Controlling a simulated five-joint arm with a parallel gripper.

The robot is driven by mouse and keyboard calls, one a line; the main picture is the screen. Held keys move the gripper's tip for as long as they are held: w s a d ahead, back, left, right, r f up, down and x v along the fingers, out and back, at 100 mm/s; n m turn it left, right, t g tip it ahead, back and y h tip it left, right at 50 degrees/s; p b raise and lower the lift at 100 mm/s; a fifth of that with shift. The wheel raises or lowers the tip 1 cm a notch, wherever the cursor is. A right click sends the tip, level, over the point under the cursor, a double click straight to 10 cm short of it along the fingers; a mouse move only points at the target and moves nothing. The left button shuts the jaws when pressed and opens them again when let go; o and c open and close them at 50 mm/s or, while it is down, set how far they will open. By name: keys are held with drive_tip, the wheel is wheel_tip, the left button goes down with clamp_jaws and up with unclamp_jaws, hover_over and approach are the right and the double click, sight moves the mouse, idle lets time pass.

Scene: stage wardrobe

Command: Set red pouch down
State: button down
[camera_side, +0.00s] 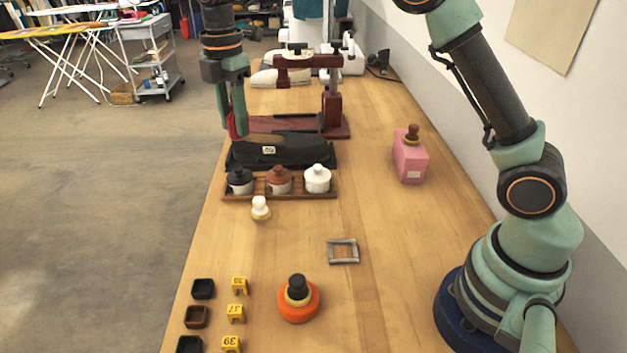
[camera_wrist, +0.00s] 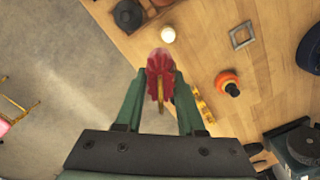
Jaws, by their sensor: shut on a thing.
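My gripper (camera_side: 238,112) hangs near the table's left edge, beside the black bag, with its fingers pointing down. It is shut on the red pouch (camera_side: 232,125), and only a small part of the pouch shows in the side view. In the wrist view the red pouch (camera_wrist: 160,66) sits between the two green fingers of my gripper (camera_wrist: 160,92), with a yellowish strip along its middle. Behind it in that view are the grey floor and the table's edge. I cannot tell whether the pouch touches anything below.
A black bag (camera_side: 290,150) and a wooden tray (camera_side: 315,195) of three lidded pots lie close by. A dark red stand (camera_side: 333,112) is behind. A white-topped bottle (camera_side: 260,209), grey frame (camera_side: 343,262), orange bottle (camera_side: 298,304) and pink bottle (camera_side: 409,160) stand apart with bare wood between.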

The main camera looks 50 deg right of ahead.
drive_tip(key=w+a+n, duration=0.3)
drive_tip(key=a+n, duration=0.1)
drive_tip(key=n, duration=0.2)
wheel_tip(320, 180, down, 20)
drive_tip(key=shift+a+f, duration=0.1)
drive_tip(key=shift+f, duration=0.05)
idle(0.4)
drive_tip(key=c, duration=0.5)
unclamp_jaws()
